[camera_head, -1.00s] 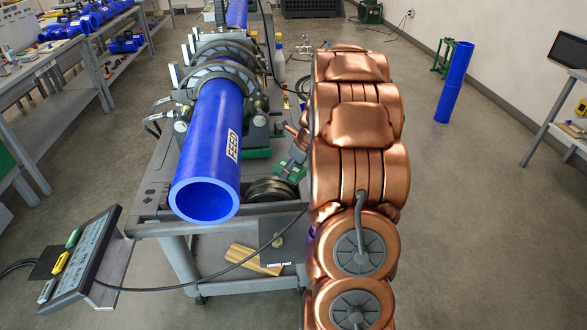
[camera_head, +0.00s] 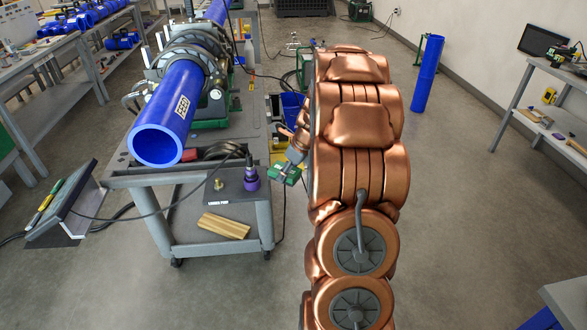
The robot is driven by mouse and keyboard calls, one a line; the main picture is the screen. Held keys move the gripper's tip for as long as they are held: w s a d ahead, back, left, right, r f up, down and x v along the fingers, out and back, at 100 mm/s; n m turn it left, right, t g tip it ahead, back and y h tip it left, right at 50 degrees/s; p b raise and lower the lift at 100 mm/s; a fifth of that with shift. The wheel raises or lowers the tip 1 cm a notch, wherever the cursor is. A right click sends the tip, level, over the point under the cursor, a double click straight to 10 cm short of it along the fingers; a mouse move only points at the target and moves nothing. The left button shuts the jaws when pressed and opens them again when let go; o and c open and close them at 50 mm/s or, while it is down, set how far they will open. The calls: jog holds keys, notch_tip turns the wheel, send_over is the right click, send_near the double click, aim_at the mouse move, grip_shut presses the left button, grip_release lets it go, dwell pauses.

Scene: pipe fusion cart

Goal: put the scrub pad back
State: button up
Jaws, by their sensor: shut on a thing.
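My gripper (camera_head: 287,168) is at the lower left of my copper-coloured arm, near the right edge of the cart (camera_head: 262,205). It is shut on a small green block-like thing, which looks like the scrub pad (camera_head: 283,176). Grey gripper parts cover some of the pad. The pad appears in the air, just right of the cart's front corner. My arm hides what lies behind it.
The cart bears a blue pipe (camera_head: 172,120) in a clamp machine. A purple-based item (camera_head: 251,178) and a brass piece stand on a dark plate at the cart's front. A blue bin (camera_head: 291,104) is behind my gripper.

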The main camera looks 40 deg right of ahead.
jog(key=w+a+n+g, duration=0.1)
jog(key=a+n+g, duration=0.2)
jog(key=a+n, duration=0.7)
jog(key=w+a+n+g+h, duration=0.1)
jog(key=w+a+n+g, duration=0.1)
jog(key=a+n, duration=0.8)
jog(key=w+a+f+n+g, duration=0.1)
jog(key=a+n+g, duration=0.3)
jog(key=a+n, duration=0.7)
jog(key=shift+w+n, duration=0.7)
jog(key=shift+w, duration=0.05)
